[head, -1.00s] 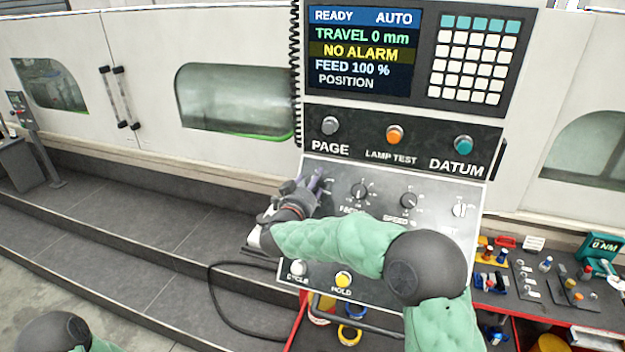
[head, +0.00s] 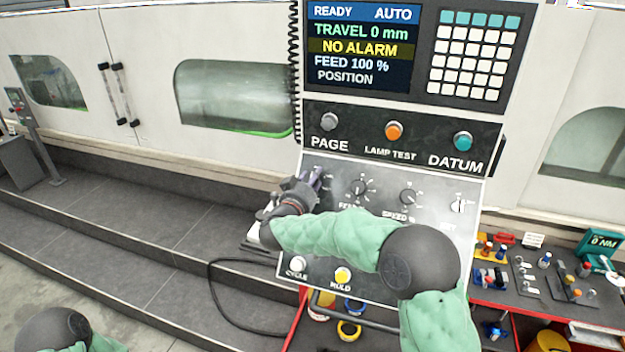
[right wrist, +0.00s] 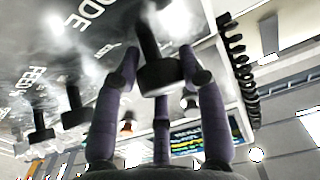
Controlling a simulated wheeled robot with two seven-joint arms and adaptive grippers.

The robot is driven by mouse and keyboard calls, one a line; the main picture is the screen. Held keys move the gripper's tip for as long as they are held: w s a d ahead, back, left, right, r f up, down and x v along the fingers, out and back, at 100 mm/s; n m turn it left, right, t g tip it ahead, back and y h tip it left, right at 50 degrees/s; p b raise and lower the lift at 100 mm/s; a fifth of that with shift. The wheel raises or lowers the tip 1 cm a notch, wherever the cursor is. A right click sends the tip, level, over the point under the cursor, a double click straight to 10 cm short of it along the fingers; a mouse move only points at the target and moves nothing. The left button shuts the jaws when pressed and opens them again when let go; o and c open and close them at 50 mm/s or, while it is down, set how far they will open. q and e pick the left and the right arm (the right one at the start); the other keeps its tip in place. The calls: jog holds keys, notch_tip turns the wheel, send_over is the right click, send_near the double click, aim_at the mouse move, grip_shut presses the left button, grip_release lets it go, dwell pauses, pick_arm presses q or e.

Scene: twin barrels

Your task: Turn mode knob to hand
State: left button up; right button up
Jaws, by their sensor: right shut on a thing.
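The mode knob (right wrist: 160,77) is a dark round knob on a stem on the grey control panel, with part of its "MODE" label in the right wrist view. My right gripper (right wrist: 160,88) has its purple fingers around this knob and is shut on it. In the head view my right gripper (head: 318,182) is at the panel's upper left and hides the knob, so its pointer is not seen. The screen (head: 362,48) reads READY and AUTO. My left gripper is out of view.
The feed knob (head: 358,188) and speed knob (head: 408,196) sit right of my gripper. The hold button (head: 342,276) and cycle button (head: 298,264) are below my forearm. A coiled black cable (head: 295,80) hangs left of the screen. A tool bench (head: 545,300) stands at right.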

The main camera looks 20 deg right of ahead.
jog(key=m+h, duration=0.1)
jog(key=m, duration=0.1)
jog(key=r+m+g+h, duration=0.1)
jog(key=shift+w+m+g, duration=0.1)
jog(key=shift+m+g, duration=0.2)
jog(key=shift+m, duration=0.1)
jog(key=m+g+h, duration=0.1)
jog(key=m+g, duration=0.1)
jog(key=m, duration=0.1)
jog(key=shift+r+m, duration=0.1)
jog(key=shift+m, duration=0.3)
jog(key=m+g, duration=0.2)
jog(key=m, duration=0.1)
jog(key=shift+h, duration=0.3)
jog(key=shift+m+g+p, duration=0.95)
jog(key=shift+m+g, duration=0.55)
jog(key=shift+m, duration=0.7)
jog(key=shift+d, duration=0.1)
jog(key=o, duration=1)
jog(key=shift+o, duration=0.5)
jog(key=shift+f, duration=0.35)
